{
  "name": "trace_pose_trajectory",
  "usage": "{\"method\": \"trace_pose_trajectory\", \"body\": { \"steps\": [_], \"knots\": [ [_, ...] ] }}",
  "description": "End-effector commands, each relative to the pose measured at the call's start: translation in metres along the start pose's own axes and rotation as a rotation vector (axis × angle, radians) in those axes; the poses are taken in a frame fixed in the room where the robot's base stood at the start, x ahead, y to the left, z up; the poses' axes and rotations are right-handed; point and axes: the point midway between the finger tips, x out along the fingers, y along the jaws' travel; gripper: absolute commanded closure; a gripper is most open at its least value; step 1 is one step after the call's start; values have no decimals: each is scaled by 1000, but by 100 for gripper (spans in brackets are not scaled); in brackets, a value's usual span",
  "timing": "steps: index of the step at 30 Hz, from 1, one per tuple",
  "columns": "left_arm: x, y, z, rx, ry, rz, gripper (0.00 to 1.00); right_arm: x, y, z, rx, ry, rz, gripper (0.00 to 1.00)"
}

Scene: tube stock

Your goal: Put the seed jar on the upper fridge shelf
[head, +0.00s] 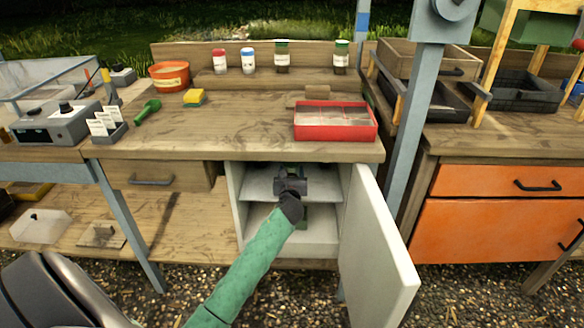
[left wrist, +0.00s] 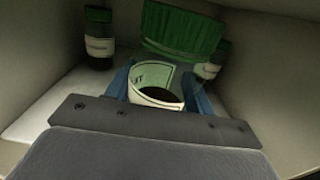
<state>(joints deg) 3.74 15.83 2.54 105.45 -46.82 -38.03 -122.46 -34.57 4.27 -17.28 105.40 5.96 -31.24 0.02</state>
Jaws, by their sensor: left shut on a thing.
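The small white fridge (head: 236,205) stands open under the bench, its door (head: 380,250) swung out to the right. My left arm reaches into it, and my left gripper (head: 291,184) is at the upper shelf (head: 258,186). In the left wrist view, the blue fingers are shut on a jar with a white label (left wrist: 158,80) and dark contents, taken to be the seed jar. A wide green ribbed lid (left wrist: 182,28) shows just above the label. I cannot tell whether the jar touches the shelf. My right gripper is not in view.
In the wrist view, a dark green-capped bottle (left wrist: 98,45) stands at left and another labelled container (left wrist: 212,68) is close at right. Something green (head: 304,212) shows lower in the fridge. On the bench are a red tray (head: 336,134) and several jars at the back.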

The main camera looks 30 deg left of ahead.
Motion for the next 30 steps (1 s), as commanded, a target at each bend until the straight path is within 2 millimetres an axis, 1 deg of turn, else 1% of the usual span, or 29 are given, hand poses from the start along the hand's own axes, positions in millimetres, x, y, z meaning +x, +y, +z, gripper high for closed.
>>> {"method": "trace_pose_trajectory", "body": {
  "steps": [1,6,9,12,15,18,20,27,30],
  "knots": [
    [13,0,1,0,-2,2,81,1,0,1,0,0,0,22],
    [49,0,1,-3,-2,1,81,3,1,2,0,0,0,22],
    [68,0,1,-1,-1,1,81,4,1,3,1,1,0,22],
    [82,0,1,-1,-2,1,81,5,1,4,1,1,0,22],
    [89,0,1,-1,-1,1,81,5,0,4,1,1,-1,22],
    [91,0,-2,-1,0,0,81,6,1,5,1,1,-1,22],
    [91,0,-6,-1,0,0,81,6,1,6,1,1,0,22],
    [90,-1,-33,-2,1,0,81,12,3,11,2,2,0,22],
    [91,0,-35,-1,0,-1,81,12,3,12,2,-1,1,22]
  ]
}}
